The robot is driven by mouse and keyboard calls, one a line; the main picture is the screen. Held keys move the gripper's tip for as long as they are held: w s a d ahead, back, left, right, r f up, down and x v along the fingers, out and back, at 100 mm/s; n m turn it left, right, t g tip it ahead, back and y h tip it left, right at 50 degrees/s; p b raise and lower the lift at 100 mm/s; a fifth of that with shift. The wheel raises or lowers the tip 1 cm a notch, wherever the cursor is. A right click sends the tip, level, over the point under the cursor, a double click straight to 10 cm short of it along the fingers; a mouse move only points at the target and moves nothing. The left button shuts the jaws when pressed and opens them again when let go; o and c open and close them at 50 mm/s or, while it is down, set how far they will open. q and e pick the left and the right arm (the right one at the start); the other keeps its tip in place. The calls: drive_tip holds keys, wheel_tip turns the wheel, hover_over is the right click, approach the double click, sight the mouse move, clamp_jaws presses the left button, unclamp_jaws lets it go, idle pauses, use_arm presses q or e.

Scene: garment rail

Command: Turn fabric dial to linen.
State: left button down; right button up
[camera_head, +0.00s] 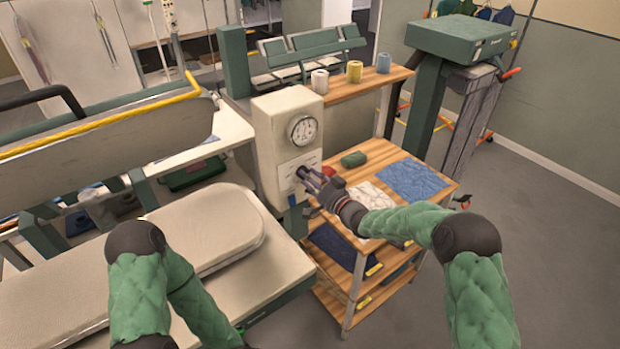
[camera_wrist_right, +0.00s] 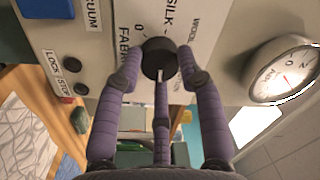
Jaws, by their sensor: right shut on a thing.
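The fabric dial (camera_wrist_right: 158,58) is a round black knob with a white pointer line, on the panel of a cream control box (camera_head: 275,125). My right gripper (camera_head: 307,178) reaches the box's lower front. In the right wrist view its purple-grey fingers (camera_wrist_right: 160,72) are closed around the dial. Printed words by the dial read "SILK", "WOOL" and part of "FABRIC". A "LINEN" mark cannot be made out, and the gripper hides part of the panel. My left arm is in the head view, but its gripper is not.
An air gauge (camera_head: 302,130) is above the dial. The wrist view shows "LOCK" and "STOP" labels with dark buttons (camera_wrist_right: 72,64). A padded pressing board (camera_head: 190,235) is at left. A wooden cart (camera_head: 385,150) with folded cloths (camera_head: 413,180) stands close right of the box. Open floor lies farther right.

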drive_tip(key=shift+w+d+r, duration=0.15)
drive_tip(key=shift+r, duration=0.25)
drive_tip(key=o, duration=1.2)
drive_tip(key=shift+c, duration=0.2)
drive_tip(key=shift+f, duration=0.2)
drive_tip(key=v, duration=1.2)
drive_tip(key=shift+f, duration=0.1)
